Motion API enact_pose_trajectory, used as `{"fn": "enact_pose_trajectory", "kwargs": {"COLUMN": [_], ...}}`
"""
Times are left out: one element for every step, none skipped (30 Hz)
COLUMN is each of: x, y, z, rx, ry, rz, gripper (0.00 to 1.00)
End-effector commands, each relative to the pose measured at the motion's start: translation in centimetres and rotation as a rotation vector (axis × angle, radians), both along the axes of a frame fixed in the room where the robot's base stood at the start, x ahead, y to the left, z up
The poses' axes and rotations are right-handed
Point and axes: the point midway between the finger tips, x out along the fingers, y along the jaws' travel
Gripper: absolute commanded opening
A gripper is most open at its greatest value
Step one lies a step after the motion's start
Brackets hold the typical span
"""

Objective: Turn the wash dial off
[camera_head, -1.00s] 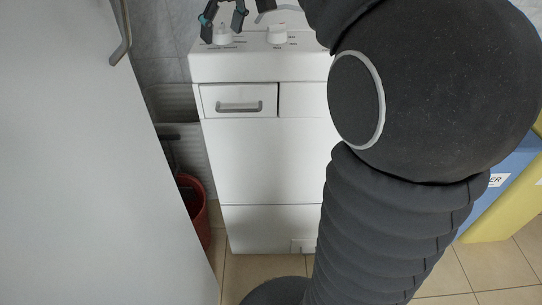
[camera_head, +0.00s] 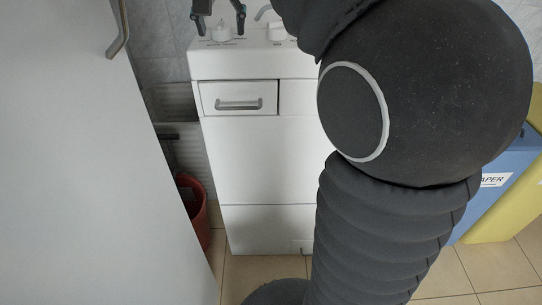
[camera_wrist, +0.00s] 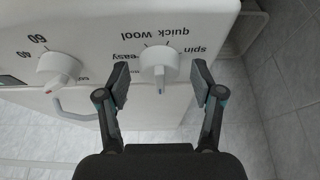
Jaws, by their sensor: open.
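The wash dial (camera_head: 222,34) is a white knob on the sloping top panel of the white washing machine (camera_head: 262,160). In the wrist view, where the labels appear upside down, the wash dial (camera_wrist: 158,62) sits near "easy", "quick wool" and "spin". Its ridge points down in that picture. My gripper (camera_wrist: 160,80) is open, with one finger on each side of the dial and a visible gap on both sides. In the head view, my gripper (camera_head: 220,22) is at the top edge, with its fingers at either side of the dial.
A second knob, the temperature dial (camera_wrist: 60,70), is to the left in the wrist view, with a curved grey handle (camera_wrist: 75,108) close by. A drawer (camera_head: 240,98) is in the machine's front. A white door (camera_head: 80,160) stands at the left, a red bucket (camera_head: 195,210) beside the machine.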

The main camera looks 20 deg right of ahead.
Motion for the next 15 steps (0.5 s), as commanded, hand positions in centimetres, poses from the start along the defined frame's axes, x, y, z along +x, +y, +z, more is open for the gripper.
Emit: {"fn": "enact_pose_trajectory", "kwargs": {"x": [0.09,0.10,0.09,0.09,0.10,0.11,0.13,0.15,0.14,0.16,0.17,0.16,0.21,0.22,0.23], "y": [0.08,0.09,0.12,0.13,0.15,0.16,0.14,0.15,0.18,0.18,0.21,0.24,0.23,0.21,0.23], "z": [-0.14,-0.12,-0.14,-0.13,-0.11,-0.10,-0.11,-0.13,-0.13,-0.10,-0.06,-0.09,-0.10,-0.09,-0.08], "rx": [-0.002,-0.001,-0.001,-0.002,-0.001,-0.001,-0.002,-0.002,-0.001,-0.002,-0.002,-0.001,-0.001,-0.002,-0.001], "ry": [0.000,-0.002,0.000,0.000,-0.001,-0.001,0.000,0.000,0.000,-0.001,-0.001,0.000,0.000,0.000,-0.001], "rz": [-0.036,-0.062,-0.095,-0.121,-0.146,-0.182,-0.208,-0.234,-0.271,-0.298,-0.324,-0.362,-0.390,-0.417,-0.456], "gripper": [0.67,0.67,0.67,0.67,0.67,0.67,0.67,0.67,0.67,0.67,0.67,0.67,0.67,0.67,0.67]}}
